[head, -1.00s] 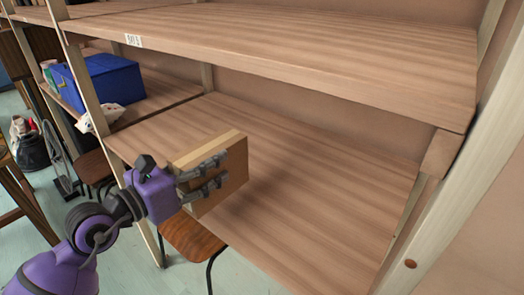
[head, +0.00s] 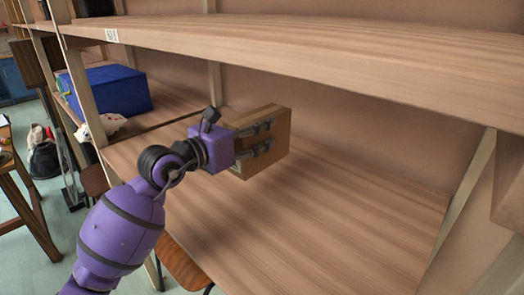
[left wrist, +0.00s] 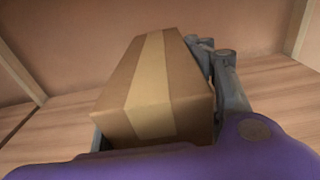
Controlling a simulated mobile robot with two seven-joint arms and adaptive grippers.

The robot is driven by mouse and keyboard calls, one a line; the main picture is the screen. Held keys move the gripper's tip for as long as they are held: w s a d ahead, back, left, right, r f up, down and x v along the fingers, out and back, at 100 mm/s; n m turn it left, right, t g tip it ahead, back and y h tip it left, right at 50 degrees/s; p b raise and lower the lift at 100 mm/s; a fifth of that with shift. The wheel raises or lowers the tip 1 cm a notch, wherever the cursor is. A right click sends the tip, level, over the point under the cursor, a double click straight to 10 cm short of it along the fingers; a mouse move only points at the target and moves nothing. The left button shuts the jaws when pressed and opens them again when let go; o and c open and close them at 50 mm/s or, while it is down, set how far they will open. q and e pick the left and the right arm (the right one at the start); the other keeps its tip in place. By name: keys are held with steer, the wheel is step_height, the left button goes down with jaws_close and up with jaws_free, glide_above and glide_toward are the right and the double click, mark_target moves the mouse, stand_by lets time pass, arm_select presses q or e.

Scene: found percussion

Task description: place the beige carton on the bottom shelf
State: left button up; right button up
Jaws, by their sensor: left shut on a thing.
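The beige carton (head: 276,137) is a small cardboard box with a lighter tape strip along its top. My left gripper (head: 256,139) is shut on it, with grey fingers across its near side. The carton is over the bottom shelf (head: 330,215), below the upper shelf board (head: 330,38). I cannot tell whether its underside touches the shelf. In the left wrist view the carton (left wrist: 155,90) fills the middle, held between the fingers, with the shelf surface and back wall beyond. My right gripper is not in view.
A shelf post (head: 80,80) stands left of my arm. A brown chair (head: 183,265) is below the front edge. The shelf's right part is bare.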

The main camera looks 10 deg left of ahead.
arm_select(q)
steer(key=w+f, duration=0.1)
steer(key=f, duration=0.1)
steer(key=w+d+f, duration=0.1)
steer(key=shift+w+d+f, duration=0.2)
steer(key=shift+w+f, duration=0.15)
steer(key=shift+f, duration=0.05)
steer(key=shift+w+f+b, duration=0.1)
steer(key=shift+f+b, duration=0.25)
steer(key=shift+f, duration=1.25)
steer(key=shift+f, duration=0.15)
steer(key=o, duration=1.5)
steer(key=shift+f, duration=0.1)
